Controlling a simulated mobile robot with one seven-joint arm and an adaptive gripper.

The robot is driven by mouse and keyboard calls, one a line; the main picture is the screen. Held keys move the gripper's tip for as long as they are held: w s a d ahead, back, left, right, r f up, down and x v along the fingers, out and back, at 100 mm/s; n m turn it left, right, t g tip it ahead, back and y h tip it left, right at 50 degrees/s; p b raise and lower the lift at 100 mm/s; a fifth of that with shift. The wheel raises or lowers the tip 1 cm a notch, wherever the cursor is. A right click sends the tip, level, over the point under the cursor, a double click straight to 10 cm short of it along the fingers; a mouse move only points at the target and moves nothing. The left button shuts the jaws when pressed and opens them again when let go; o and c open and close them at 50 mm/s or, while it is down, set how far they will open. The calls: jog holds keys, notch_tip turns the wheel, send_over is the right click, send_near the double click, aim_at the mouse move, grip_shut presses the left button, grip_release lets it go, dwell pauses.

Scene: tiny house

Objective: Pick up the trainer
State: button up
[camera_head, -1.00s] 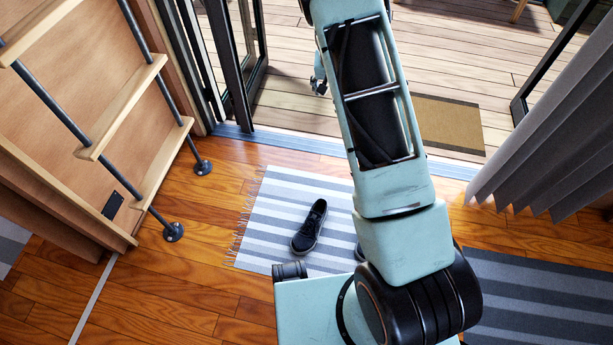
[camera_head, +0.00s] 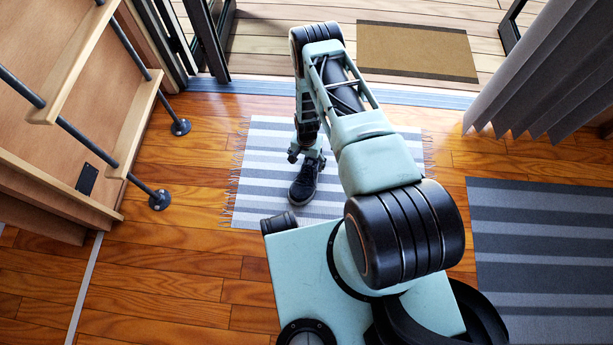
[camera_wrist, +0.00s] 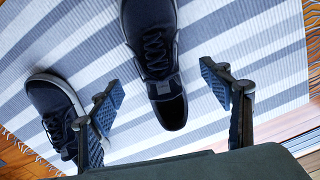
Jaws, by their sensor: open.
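A dark trainer (camera_head: 304,184) with a pale sole lies on the striped rug in the head view, partly hidden by my arm. In the wrist view this trainer (camera_wrist: 155,60) has its black end pointing between my finger pads, with no contact visible. A second dark trainer (camera_wrist: 56,110) lies to its left in the wrist view, partly behind my left finger. In the head view I cannot make out the second one. My gripper (camera_wrist: 175,105) is open and empty, its two blue pads apart. It shows just above the trainer in the head view (camera_head: 307,155).
The grey and white striped rug (camera_head: 268,145) lies on a wooden floor (camera_head: 180,265). A ladder (camera_head: 145,120) stands at the left. A darker striped mat (camera_head: 545,250) and a grey curtain (camera_head: 540,80) are at the right. A doormat (camera_head: 415,50) lies outside the doorway.

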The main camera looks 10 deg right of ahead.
aim_at(308, 171)
jog(key=f+b, duration=0.1)
jog(key=f, duration=0.1)
jog(key=f+b, duration=0.1)
jog(key=f, duration=0.2)
jog(key=f+b, duration=0.1)
jog(key=f, duration=0.2)
jog(key=shift+s+d+f+b, duration=0.1)
jog(key=shift+d+f+b, duration=0.15)
jog(key=shift+d+b, duration=0.1)
jog(key=shift+r, duration=0.1)
jog(key=c, duration=1.5)
jog(key=shift+r, duration=0.1)
